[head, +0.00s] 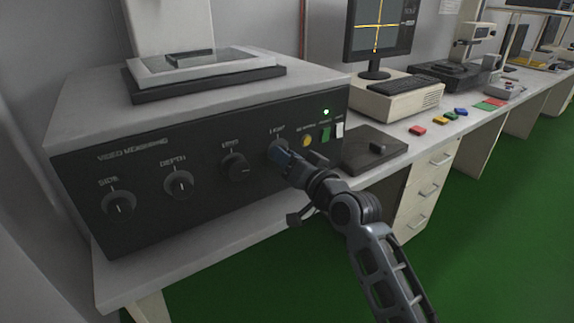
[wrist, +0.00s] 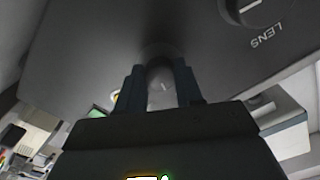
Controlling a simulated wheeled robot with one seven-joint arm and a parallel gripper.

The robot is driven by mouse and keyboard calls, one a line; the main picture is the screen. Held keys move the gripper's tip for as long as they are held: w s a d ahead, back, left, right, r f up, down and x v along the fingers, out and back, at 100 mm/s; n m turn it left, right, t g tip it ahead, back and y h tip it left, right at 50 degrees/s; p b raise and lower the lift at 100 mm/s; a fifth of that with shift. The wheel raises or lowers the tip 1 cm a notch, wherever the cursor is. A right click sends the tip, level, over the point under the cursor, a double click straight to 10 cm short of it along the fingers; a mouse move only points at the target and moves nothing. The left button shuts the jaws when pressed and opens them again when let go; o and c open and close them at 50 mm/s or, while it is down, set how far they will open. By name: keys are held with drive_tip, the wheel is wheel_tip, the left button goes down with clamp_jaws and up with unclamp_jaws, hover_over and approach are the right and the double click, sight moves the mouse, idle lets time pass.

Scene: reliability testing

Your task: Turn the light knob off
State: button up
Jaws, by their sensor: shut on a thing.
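The light knob (head: 277,145) is the rightmost of the dials on the dark front panel (head: 215,205) of the video measuring box. Its label above is blurred. My gripper (head: 284,157) reaches it from the lower right and covers most of it. In the wrist view, my gripper's two fingers (wrist: 160,92) stand on either side of the grey round knob (wrist: 160,74) and are shut on it. The knob's pointer mark is hard to read. A green lamp (head: 326,112) glows at the panel's upper right.
The lens knob (head: 236,166) is just left of my gripper, with the depth knob (head: 179,184) and another knob (head: 119,203) farther left. Yellow (head: 306,140), green (head: 324,134) and white (head: 340,130) buttons are close on the right. A dark plate (head: 372,153) lies on the bench.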

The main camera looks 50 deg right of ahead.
drive_tip(key=shift+f+n+b, duration=0.2)
drive_tip(key=shift+n+b, duration=0.85)
drive_tip(key=shift+n, duration=1.15)
drive_tip(key=o, duration=1)
drive_tip(key=shift+r, duration=0.1)
drive_tip(key=shift+o, duration=0.2)
drive_tip(key=v, duration=0.7)
drive_tip(key=shift+s, duration=0.4)
drive_tip(key=shift+a, duration=0.1)
